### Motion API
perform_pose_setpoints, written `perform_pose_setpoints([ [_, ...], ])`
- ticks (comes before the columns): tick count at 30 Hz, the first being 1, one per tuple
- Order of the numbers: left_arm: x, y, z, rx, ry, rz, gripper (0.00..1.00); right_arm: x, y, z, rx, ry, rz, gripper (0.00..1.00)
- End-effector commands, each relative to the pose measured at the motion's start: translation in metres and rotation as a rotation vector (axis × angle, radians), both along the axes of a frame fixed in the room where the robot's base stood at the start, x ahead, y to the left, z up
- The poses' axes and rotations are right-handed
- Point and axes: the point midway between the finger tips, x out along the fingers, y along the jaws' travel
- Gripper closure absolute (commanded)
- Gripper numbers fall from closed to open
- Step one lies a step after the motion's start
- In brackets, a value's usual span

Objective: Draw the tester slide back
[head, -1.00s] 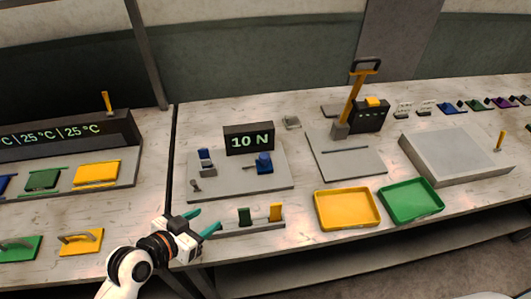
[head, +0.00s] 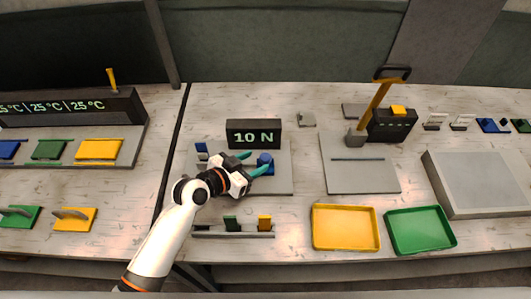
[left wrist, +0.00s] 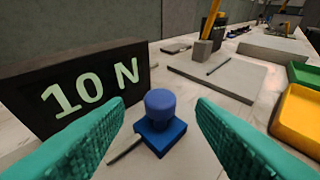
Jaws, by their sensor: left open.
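The tester slide is a blue block with a round blue knob (head: 265,160) on the grey tester plate (head: 283,183), in front of the black display reading 10 N (head: 254,133). In the left wrist view the blue knob (left wrist: 160,105) stands upright on its square base between my fingers. My left gripper (head: 256,163) is open, its teal fingers (left wrist: 165,125) to either side of the knob with gaps showing. A second blue part (head: 201,150) at the plate's left is partly hidden by my gripper. My right gripper is not in view.
A rack with a green and a yellow piece (head: 234,235) lies in front of the plate. A yellow tray (head: 345,246) and a green tray (head: 420,250) stand to the right. A grey plate with a yellow-handled lever (head: 360,178) is behind them.

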Motion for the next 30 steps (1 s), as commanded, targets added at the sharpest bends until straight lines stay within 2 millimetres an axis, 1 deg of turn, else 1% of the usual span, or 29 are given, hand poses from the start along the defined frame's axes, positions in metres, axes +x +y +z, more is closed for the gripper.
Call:
perform_pose_setpoints([
  [1,0.008,-0.007,-0.002,-0.003,0.001,0.001,0.49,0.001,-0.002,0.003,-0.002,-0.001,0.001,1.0],
  [3,0.015,-0.016,-0.006,-0.002,0.001,0.0,0.49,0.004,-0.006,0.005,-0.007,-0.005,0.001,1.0],
  [9,0.03,-0.03,-0.017,-0.001,0.002,0.001,0.49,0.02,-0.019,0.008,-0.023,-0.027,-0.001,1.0],
  [13,0.034,-0.034,-0.02,0.001,-0.001,0.0,0.49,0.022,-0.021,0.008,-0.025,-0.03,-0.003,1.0],
  [20,0.034,-0.034,-0.02,0.001,-0.001,0.0,0.49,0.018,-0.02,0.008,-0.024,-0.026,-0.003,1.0],
  [21,0.034,-0.034,-0.02,0.001,-0.001,0.0,0.51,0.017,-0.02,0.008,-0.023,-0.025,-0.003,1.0],
  [23,0.034,-0.034,-0.02,0.001,-0.001,0.0,0.61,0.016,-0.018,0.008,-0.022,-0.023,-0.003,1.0],
  [30,0.034,-0.034,-0.02,0.001,0.0,0.0,1.0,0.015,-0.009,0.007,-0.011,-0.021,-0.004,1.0],
])
